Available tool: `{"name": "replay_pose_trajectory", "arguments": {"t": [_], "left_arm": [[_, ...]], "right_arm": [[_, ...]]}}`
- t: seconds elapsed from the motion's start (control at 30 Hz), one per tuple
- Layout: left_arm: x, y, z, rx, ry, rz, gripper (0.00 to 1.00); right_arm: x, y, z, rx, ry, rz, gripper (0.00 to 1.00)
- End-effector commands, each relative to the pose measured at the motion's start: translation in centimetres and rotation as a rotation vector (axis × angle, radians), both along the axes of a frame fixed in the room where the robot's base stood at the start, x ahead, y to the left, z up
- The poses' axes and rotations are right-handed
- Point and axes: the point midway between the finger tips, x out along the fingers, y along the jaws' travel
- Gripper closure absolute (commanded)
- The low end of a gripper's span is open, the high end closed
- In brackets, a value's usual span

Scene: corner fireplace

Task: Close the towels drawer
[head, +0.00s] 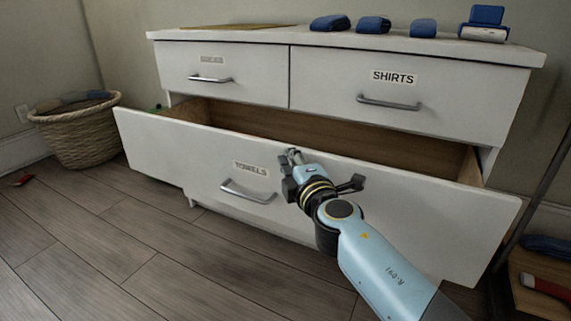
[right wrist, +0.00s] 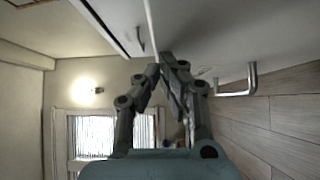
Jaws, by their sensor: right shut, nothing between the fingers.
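The white towels drawer (head: 160,150), labelled TOWELS, is the wide lower drawer of the dresser and stands pulled out, with its brown inside showing behind the front panel. Its metal handle (head: 247,194) sits below the label, and it also shows in the right wrist view (right wrist: 240,82). My right gripper (head: 289,157) is shut and empty, at the upper edge of the drawer front, to the right of the label. In the right wrist view its fingertips (right wrist: 168,62) are together close to the panel. I cannot tell if they touch it. My left gripper is not in view.
The socks drawer (head: 222,80) and the shirts drawer (head: 440,95) above look shut. Several blue folded items lie on the dresser top (head: 270,36). A wicker basket (head: 80,138) stands at left, a wooden box (head: 530,295) at lower right. Left floor is mostly clear.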

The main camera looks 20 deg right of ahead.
Motion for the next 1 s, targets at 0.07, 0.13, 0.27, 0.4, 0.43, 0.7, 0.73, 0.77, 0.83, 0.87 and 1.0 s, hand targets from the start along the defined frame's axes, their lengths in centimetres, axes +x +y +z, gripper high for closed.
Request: {"name": "replay_pose_trajectory", "arguments": {"t": [0.07, 0.13, 0.27, 0.4, 0.43, 0.7, 0.73, 0.77, 0.83, 0.87, 1.0], "left_arm": [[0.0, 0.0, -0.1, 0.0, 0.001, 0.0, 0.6], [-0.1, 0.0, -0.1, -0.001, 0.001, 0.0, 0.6], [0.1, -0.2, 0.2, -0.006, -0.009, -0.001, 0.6], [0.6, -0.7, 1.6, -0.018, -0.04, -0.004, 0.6], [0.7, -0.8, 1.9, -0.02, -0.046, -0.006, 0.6], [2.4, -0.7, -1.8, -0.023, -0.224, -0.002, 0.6], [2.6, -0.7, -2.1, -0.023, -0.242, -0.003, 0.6], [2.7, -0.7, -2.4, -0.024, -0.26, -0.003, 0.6], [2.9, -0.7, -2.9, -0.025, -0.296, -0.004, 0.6], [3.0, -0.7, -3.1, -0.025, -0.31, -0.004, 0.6], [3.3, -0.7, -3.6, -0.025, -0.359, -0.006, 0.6]], "right_arm": [[1.1, -1.5, 0.1, -0.007, -0.002, -0.001, 1.0], [2.2, -2.9, 0.1, -0.006, -0.002, -0.001, 1.0], [4.4, -5.6, -0.1, -0.007, -0.001, -0.001, 1.0], [6.7, -8.7, -0.3, -0.005, 0.001, -0.002, 1.0], [7.2, -9.3, -0.3, -0.007, 0.001, -0.002, 1.0], [10.8, -14.0, -0.4, -0.003, 0.001, -0.003, 1.0], [11.1, -14.4, -0.4, -0.003, 0.002, -0.002, 1.0], [11.4, -14.7, -0.4, -0.003, 0.002, -0.002, 1.0], [12.0, -15.5, -0.3, -0.003, 0.001, -0.001, 1.0], [12.2, -15.8, -0.3, -0.003, 0.002, -0.001, 1.0], [13.0, -16.7, -0.2, -0.002, 0.001, -0.001, 1.0]]}}
